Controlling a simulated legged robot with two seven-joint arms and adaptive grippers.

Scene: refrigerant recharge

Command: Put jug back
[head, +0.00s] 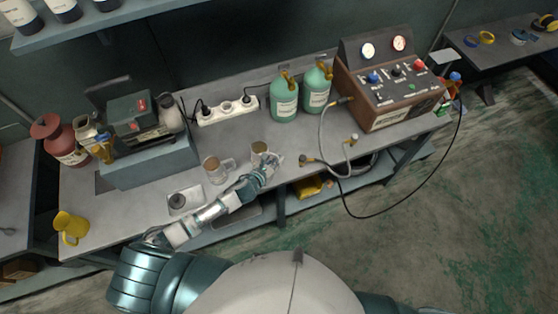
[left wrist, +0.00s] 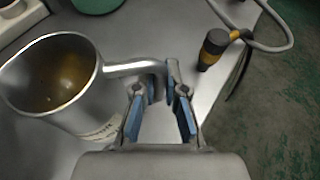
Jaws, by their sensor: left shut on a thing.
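A metal jug (head: 258,148) with brownish contents stands near the front edge of the workbench (head: 236,140) in the head view. In the left wrist view the jug (left wrist: 88,108) is at the left, its handle reaching right to my fingers. My left gripper (head: 270,162) is at the jug's right front side. In the left wrist view the blue-padded left gripper (left wrist: 160,95) is shut on the handle; the exact contact is partly hidden. Whether the jug's base touches the bench is unclear. My right gripper is out of view.
Two green bottles (head: 285,97) stand behind. A hose (head: 323,130) with a black-tipped fitting (left wrist: 213,48) lies close on the right, below the gauge console (head: 390,90).

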